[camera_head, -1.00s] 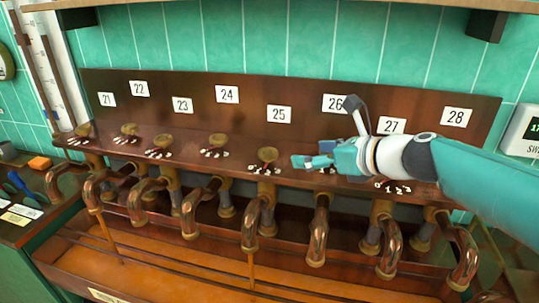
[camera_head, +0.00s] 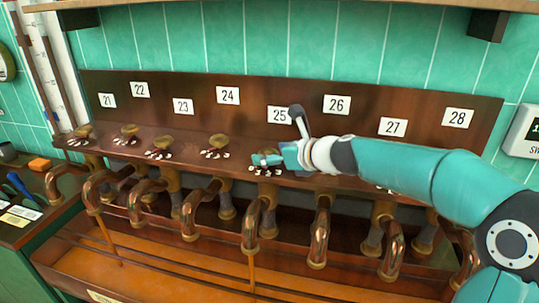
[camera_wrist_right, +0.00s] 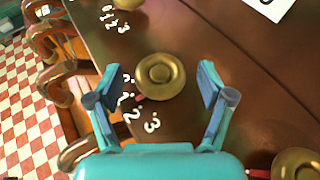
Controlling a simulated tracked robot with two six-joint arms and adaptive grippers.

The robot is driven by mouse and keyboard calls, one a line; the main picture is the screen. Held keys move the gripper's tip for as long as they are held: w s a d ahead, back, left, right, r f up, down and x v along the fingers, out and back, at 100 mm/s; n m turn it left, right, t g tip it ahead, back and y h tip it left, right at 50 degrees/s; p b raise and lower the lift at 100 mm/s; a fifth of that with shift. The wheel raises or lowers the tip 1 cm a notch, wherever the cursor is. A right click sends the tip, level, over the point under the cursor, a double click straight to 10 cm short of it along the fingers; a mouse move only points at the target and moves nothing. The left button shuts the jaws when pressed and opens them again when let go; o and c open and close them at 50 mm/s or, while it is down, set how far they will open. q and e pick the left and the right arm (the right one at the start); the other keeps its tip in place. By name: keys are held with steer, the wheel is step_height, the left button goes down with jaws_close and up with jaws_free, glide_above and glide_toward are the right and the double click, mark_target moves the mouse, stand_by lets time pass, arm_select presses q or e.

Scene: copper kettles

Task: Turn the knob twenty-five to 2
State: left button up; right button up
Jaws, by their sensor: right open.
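The knob under label 25 (camera_head: 279,115) is a round brass knob (camera_wrist_right: 160,74) in the right wrist view. White numerals (camera_wrist_right: 133,112) curve around its lower left side. A small red mark (camera_wrist_right: 140,97) shows at the knob's lower left edge, on the side of the numerals; which numeral it meets is hard to tell. My right gripper (camera_head: 262,160) is open, with one finger on each side of the knob and visible gaps in the wrist view (camera_wrist_right: 158,86). In the head view it hides most of this knob. My left gripper is not in view.
Other brass knobs stand along the wooden shelf, including the one under 24 (camera_head: 218,142) and another in the wrist view (camera_wrist_right: 297,163). A dark wooden backboard (camera_head: 310,140) rises behind. Copper spouts (camera_head: 318,245) hang below the shelf. Thin orange lines run below two spouts.

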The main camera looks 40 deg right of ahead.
steer(key=c, duration=1.2)
steer(key=shift+o, duration=0.2)
steer(key=shift+d+n+y, duration=0.2)
steer(key=shift+n+y, duration=0.6)
steer(key=shift+y, duration=0.1)
steer(key=shift+n+g+y+p, duration=0.5)
steer(key=shift+n+y, duration=0.2)
steer(key=shift+y, duration=0.1)
steer(key=o, duration=1.2)
steer(key=shift+c, duration=0.2)
